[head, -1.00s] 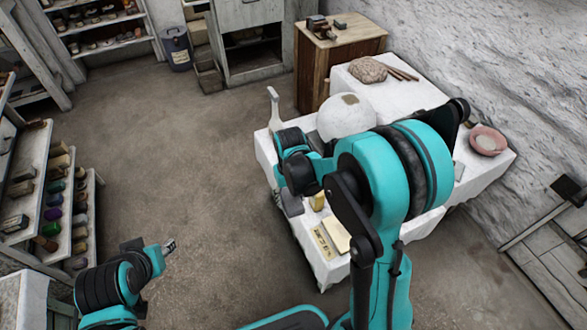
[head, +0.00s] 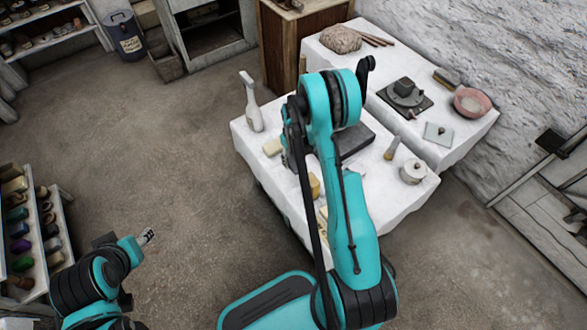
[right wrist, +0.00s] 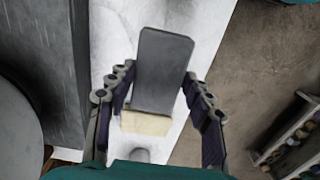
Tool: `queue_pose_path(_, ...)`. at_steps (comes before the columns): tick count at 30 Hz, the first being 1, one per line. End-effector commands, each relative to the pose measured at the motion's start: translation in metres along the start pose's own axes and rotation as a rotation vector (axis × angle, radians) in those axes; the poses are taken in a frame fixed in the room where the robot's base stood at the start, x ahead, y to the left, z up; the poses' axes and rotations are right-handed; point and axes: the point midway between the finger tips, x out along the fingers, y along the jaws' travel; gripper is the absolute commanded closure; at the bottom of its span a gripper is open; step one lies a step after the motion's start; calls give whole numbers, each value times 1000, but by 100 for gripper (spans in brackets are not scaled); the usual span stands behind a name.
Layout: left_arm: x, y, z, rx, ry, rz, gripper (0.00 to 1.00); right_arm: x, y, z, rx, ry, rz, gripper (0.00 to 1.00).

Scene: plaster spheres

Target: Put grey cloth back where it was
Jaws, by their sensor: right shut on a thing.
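The grey cloth (right wrist: 163,70) is a flat, stiff-looking rectangle between the fingers of my right gripper (right wrist: 160,78) in the right wrist view. The gripper is shut on it. The cloth's near end overlaps a cream block (right wrist: 145,122). In the head view the right gripper (head: 289,157) is over the left part of the white-covered table (head: 270,185), close beside the cream block (head: 272,147); my arm hides most of it and I cannot make out the cloth there. My left gripper (head: 148,236) is away from the table, over the floor; its opening is too small to judge.
A dark slab (head: 353,140), a lidded jar (head: 413,172), a brush (head: 392,148) and a yellow block (head: 315,186) are around my right arm. A pink bowl (head: 469,102) stands at the back right.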

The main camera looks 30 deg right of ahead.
Motion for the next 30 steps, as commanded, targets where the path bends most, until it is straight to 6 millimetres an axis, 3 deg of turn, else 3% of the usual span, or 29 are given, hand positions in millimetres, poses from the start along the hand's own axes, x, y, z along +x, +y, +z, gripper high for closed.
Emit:
queue_pose_path(10, 18, 0, 13, 0, 0, 0, 53, 48, 0, 0, 0, 0, 0, 72)
queue_pose_path(22, 17, 0, 12, 0, 0, 0, 53, 52, -1, 0, 0, 0, 0, 72)
queue_pose_path(23, 17, 0, 12, 0, 0, 0, 53, 52, -1, 0, 0, 0, 0, 44)
queue_pose_path(24, 17, 0, 12, 0, 0, 0, 53, 52, -1, 0, 0, 0, 0, 33)
queue_pose_path(25, 17, 0, 12, 0, 0, 0, 53, 52, -1, 0, 0, 0, 0, 28)
queue_pose_path(30, 17, 0, 12, 0, 0, 0, 53, 51, -1, 0, 0, 0, 0, 28)
